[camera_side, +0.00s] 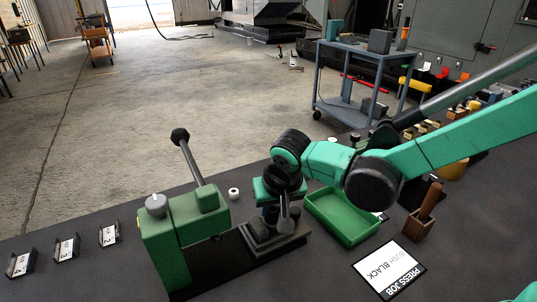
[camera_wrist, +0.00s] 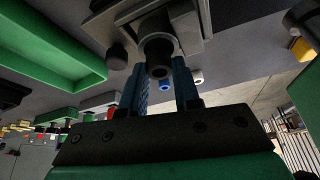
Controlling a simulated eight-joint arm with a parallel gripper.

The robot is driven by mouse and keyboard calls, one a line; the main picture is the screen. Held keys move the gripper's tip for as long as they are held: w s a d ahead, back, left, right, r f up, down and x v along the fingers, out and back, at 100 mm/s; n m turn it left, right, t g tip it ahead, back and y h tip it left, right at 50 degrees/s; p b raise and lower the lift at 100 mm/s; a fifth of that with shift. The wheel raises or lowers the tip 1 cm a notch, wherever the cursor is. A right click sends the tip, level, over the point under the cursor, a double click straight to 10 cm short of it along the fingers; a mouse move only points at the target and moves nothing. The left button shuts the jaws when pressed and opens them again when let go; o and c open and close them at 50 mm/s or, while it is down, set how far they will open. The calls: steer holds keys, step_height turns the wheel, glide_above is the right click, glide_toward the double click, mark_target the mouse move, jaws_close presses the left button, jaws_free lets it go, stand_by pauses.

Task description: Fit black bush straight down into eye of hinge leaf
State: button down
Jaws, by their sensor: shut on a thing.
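My gripper (camera_side: 272,208) points down over a dark fixture (camera_side: 262,238) on the bench. In the wrist view its two blue fingers (camera_wrist: 160,78) are shut on the black bush (camera_wrist: 159,68), a short dark tube with an open bore. A grey plate-like part, apparently the hinge leaf (camera_wrist: 190,20), lies just beyond the bush in the wrist view. The eye is hidden behind the bush, so I cannot tell whether the bush is above it or partly in it. In the side view my gripper hides the bush.
A green press (camera_side: 185,235) with a raised lever stands left of the fixture. A green tray (camera_side: 345,218) is close on the right. A white bush (camera_side: 233,193) stands behind the press. A job card (camera_side: 390,268) reads "BUSH BLACK". A wooden-handled tool (camera_side: 425,210) stands farther right.

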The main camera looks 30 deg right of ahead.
steer(key=shift+f, duration=0.5)
stand_by(0.7)
steer(key=shift+r, duration=0.2)
steer(key=shift+r, duration=0.3)
steer(key=c, duration=0.6)
jaws_free()
steer(key=shift+o, duration=0.2)
steer(key=v, duration=0.5)
steer(key=shift+s+r, duration=0.1)
steer(key=shift+r, duration=0.2)
